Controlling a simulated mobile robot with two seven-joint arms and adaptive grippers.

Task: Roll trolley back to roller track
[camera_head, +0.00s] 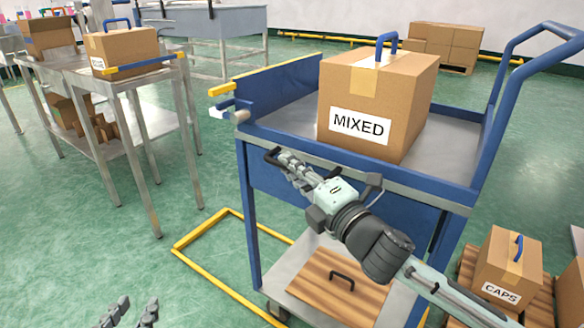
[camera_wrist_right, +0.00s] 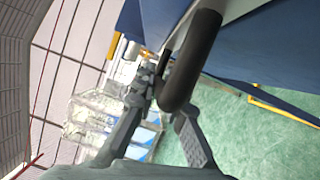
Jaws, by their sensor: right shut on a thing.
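The blue trolley (camera_head: 462,193) stands at the centre-right of the head view with a grey tray top. A brown box labelled MIXED (camera_head: 345,95) with a blue strap handle sits on its top. My right gripper (camera_head: 277,160) is at the trolley's near edge, shut on a black handle (camera_wrist_right: 190,65), whose curved end shows close up in the right wrist view. My left gripper (camera_head: 132,312) is low at the bottom edge, open and empty, apart from the trolley. A steel bench (camera_head: 125,85) at left, possibly the roller track, carries another box (camera_head: 120,52).
Yellow lines (camera_head: 205,245) mark the green floor left of the trolley. A wooden board (camera_head: 345,290) with a black handle lies on the lower shelf. A CAPS box (camera_head: 508,265) stands on a pallet at right. Clear floor separates bench and trolley.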

